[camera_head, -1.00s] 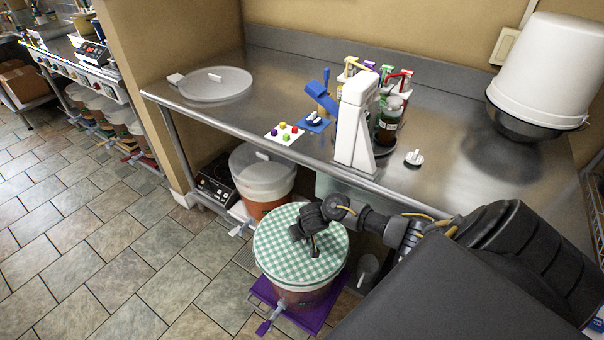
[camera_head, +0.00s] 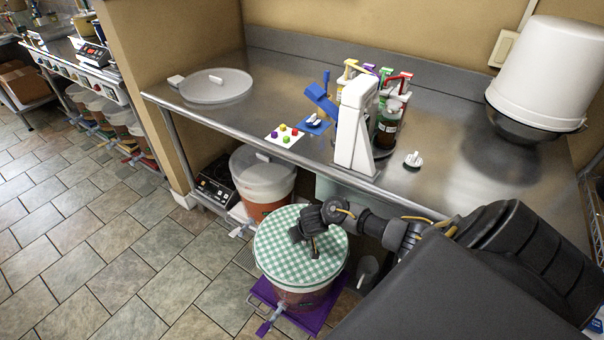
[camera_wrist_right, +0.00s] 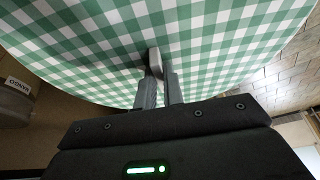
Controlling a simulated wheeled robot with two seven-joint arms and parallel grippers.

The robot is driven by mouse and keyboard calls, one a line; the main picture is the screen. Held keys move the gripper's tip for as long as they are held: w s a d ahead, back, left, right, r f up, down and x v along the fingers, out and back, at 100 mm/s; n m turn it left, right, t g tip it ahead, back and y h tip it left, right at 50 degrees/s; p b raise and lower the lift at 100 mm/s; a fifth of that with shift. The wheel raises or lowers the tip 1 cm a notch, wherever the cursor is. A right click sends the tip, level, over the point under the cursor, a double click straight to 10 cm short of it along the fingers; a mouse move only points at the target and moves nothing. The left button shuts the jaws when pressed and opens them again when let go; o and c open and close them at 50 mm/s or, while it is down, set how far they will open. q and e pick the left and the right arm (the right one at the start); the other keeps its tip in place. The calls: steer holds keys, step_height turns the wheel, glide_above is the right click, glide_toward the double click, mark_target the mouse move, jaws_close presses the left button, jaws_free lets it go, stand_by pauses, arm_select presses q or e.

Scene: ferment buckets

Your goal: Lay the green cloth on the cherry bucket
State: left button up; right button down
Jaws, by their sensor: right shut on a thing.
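The green cloth (camera_head: 285,262) is a green and white checked round. It lies over the top of a bucket (camera_head: 303,297) with reddish contents, which stands on a purple base on the floor. My right gripper (camera_head: 314,252) reaches down over the right part of the cloth. In the right wrist view the gripper (camera_wrist_right: 158,75) is shut on a small grey knob-like piece (camera_wrist_right: 154,60) at the cloth's middle. The checked cloth (camera_wrist_right: 90,45) fills most of that view. Any label on this bucket is not readable. My left gripper is not in view.
A second bucket (camera_head: 263,178) with a clear lid stands behind, under the steel table (camera_head: 440,190). Tiled floor is free at left.

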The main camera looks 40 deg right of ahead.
stand_by(0.3)
steer(key=c, duration=0.9)
jaws_free()
steer(key=shift+r+p, duration=0.65)
steer(key=shift+p, duration=0.1)
steer(key=shift+r, duration=0.2)
steer(key=r+p, duration=0.1)
steer(key=p, duration=0.1)
steer(key=shift+r+p, duration=0.3)
steer(key=shift+r, duration=0.1)
arm_select(q)
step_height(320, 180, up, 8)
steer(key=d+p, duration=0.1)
steer(key=p, duration=0.3)
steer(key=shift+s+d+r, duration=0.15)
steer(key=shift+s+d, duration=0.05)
arm_select(e)
steer(key=shift+r, duration=1.75)
